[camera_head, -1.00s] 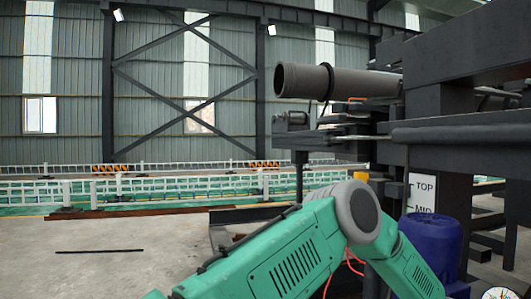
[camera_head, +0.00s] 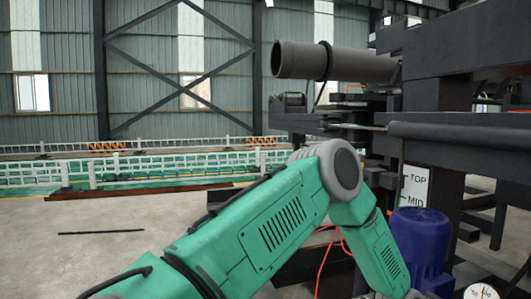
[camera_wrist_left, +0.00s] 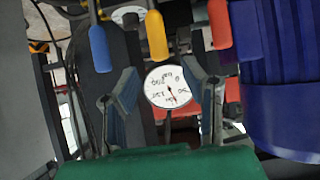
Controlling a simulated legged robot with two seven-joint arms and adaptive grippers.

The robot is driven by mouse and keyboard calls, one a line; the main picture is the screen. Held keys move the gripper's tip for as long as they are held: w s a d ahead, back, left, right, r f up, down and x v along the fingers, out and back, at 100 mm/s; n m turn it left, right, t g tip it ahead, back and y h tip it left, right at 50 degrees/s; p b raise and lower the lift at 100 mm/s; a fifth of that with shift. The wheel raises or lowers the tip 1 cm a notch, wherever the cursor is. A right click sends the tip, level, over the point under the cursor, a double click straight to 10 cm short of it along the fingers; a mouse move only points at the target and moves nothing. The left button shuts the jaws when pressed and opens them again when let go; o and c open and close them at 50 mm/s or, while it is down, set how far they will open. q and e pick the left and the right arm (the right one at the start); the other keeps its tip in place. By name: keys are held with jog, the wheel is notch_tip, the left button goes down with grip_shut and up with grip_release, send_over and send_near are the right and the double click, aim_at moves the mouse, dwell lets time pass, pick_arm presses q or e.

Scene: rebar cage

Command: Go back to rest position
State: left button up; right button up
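My green left arm (camera_head: 285,215) rises from the bottom left of the head view to a grey elbow joint, then bends down to the right. Its gripper lies outside the head view. In the left wrist view my left gripper (camera_wrist_left: 164,100) shows two spread fingers with nothing held between them. A round white dial gauge (camera_wrist_left: 168,87) shows between the fingers, behind them. My right arm and gripper are in neither view.
A blue motor (camera_head: 420,240) stands close right of my forearm. Dark machine beams (camera_head: 460,90) and a grey pipe (camera_head: 345,62) are above. Blue (camera_wrist_left: 99,48), yellow (camera_wrist_left: 157,35) and red (camera_wrist_left: 219,25) levers hang past the fingers. Open floor (camera_head: 110,220) lies left.

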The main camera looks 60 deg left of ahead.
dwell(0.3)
pick_arm(q)
jog(key=s+d+f+g, duration=0.2)
jog(key=s+d+f, duration=0.2)
jog(key=s+f, duration=0.45)
jog(key=s+d+f+g, duration=0.3)
jog(key=s+f, duration=0.2)
jog(key=s, duration=0.6)
jog(key=s+f+g, duration=0.1)
jog(key=s+g, duration=0.1)
jog(key=s, duration=1.2)
jog(key=s+a+f+n+g+y, duration=0.1)
jog(key=s+f+g, duration=0.1)
jog(key=s, duration=1.2)
jog(key=shift+s+g+y, duration=0.15)
jog(key=shift+g+y, duration=0.15)
jog(key=shift+g, duration=0.4)
